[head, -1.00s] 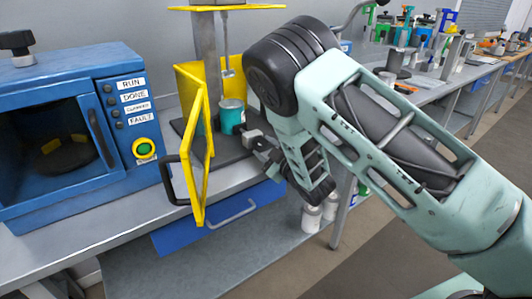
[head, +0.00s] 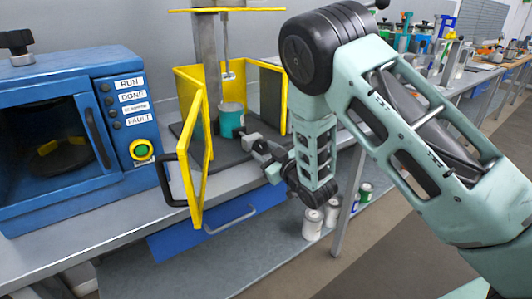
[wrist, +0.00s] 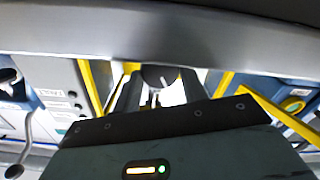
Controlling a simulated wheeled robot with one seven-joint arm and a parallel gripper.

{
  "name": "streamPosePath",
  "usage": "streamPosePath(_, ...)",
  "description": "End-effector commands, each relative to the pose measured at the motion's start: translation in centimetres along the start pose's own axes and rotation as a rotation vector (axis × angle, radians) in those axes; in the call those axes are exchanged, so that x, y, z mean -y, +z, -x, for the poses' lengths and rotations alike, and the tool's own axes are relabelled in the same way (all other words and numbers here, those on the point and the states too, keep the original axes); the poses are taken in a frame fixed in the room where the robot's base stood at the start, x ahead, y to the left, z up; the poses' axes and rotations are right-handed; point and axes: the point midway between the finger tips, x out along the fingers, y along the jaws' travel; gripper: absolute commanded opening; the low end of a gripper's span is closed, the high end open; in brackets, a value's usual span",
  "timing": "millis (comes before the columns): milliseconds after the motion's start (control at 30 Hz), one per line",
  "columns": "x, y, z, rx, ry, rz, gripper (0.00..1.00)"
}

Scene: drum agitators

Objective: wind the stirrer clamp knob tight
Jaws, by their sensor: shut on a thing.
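The stirrer is a grey column (head: 206,60) with a thin vertical shaft (head: 225,45) inside a yellow guard (head: 199,160). A teal can (head: 231,120) stands below the shaft on the dark base. My gripper (head: 256,146) is just right of the can, low at the front of the stirrer. In the wrist view, a dark rounded knob (wrist: 160,76) sits between my finger tips, and my gripper (wrist: 158,92) is shut on it. In the head view the knob is too small and covered to make out.
A blue machine (head: 70,120) with a green button stands to the left. The yellow guard door is open with a black handle (head: 172,180) jutting forward. A blue drawer (head: 225,222) is under the bench. More equipment lines the bench to the right.

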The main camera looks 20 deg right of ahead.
Motion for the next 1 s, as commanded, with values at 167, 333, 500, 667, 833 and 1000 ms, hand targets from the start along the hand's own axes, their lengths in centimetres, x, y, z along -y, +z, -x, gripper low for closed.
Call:
streamPosePath(167,0.1,0.2,0.1,0.007,-0.002,0.001,0.5)
streamPosePath(333,0.1,0.2,0.1,0.005,-0.001,0.001,0.64)
streamPosePath(500,0.0,0.1,0.1,0.003,-0.001,0.001,0.64)
streamPosePath(667,0.0,0.3,1.4,0.005,0.001,0.001,0.64)
streamPosePath(833,0.1,0.4,4.7,0.007,0.001,0.0,0.64)
streamPosePath(1000,0.1,0.4,8.3,0.008,0.001,0.001,0.64)
